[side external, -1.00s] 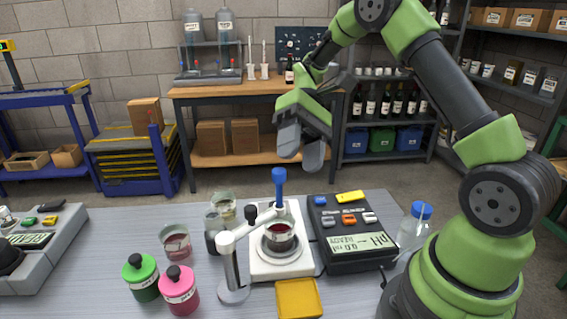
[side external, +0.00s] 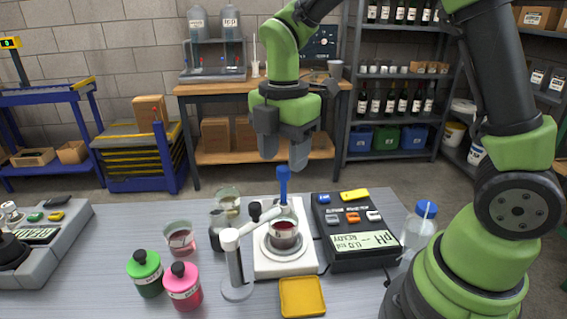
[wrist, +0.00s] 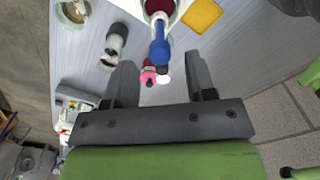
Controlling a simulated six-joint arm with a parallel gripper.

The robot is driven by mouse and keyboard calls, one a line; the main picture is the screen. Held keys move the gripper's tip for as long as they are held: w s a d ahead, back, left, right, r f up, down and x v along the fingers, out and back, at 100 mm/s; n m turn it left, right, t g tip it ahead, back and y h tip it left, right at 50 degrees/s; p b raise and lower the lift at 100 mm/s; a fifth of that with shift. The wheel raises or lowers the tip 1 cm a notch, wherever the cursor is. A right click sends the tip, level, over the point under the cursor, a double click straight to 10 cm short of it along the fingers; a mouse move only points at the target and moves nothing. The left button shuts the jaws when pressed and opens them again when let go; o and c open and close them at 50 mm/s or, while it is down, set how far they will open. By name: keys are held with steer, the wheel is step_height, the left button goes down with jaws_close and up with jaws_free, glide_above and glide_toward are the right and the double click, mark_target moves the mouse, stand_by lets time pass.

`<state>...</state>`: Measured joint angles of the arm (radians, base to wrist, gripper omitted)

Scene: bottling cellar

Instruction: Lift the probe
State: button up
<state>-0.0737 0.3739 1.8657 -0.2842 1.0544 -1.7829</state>
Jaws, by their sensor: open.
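The probe (side external: 283,182) has a blue top and stands upright in a beaker of red liquid (side external: 285,238). The beaker sits on a white stirrer plate (side external: 268,268). A white stand (side external: 235,270) with a side arm is beside the plate, its arm reaching to the probe. My gripper (side external: 283,155) points down with its fingers apart, just above the blue top. In the wrist view the probe (wrist: 159,47) shows ahead of and between the open fingertips (wrist: 160,65). Nothing is held. The probe's lower end is hidden in the red liquid.
A black pH meter (side external: 355,240) is right of the plate. A yellow pad (side external: 302,297) lies in front. Green (side external: 146,275) and pink (side external: 182,288) bottles, a beaker (side external: 179,238) and a clear bottle (side external: 420,230) stand nearby.

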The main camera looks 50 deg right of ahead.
steer(key=shift+f, duration=1.2)
jaws_close()
steer(key=shift+r, duration=0.15)
jaws_free()
